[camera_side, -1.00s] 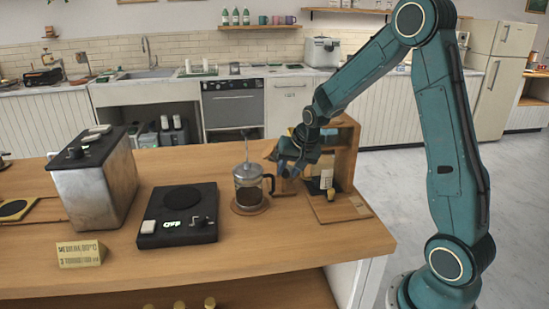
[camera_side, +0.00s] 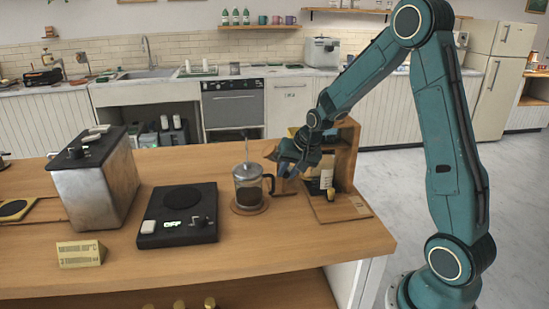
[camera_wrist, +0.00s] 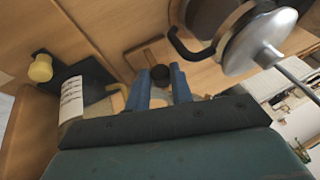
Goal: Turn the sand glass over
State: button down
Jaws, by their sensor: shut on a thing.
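My gripper (camera_side: 284,170) is low over the counter, between the French press and the wooden shelf box. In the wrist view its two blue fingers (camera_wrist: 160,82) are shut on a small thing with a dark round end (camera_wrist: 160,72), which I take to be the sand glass. Most of it is hidden between the fingers, so I cannot tell how its sand lies. In the side view the sand glass cannot be made out behind my gripper.
The glass French press (camera_side: 248,187) stands on a round coaster just left of my gripper; its black handle (camera_wrist: 185,45) is close in the wrist view. A labelled bottle (camera_side: 327,178) stands in the wooden box (camera_side: 346,160) at right. A black scale (camera_side: 178,214) lies further left.

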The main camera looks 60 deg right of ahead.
jog(key=shift+s+d+f+m+t+y, duration=0.1)
jog(key=shift+s+m+t+y, duration=0.1)
jog(key=shift+t+y, duration=0.35)
jog(key=shift+s+d+f+m+t+y, duration=0.1)
jog(key=shift+m+t+y, duration=0.1)
jog(key=shift+t+y, duration=0.35)
jog(key=c, duration=1.5)
grip_release()
jog(key=shift+r, duration=0.1)
jog(key=shift+v, duration=6.85)
jog(key=shift+s, duration=0.15)
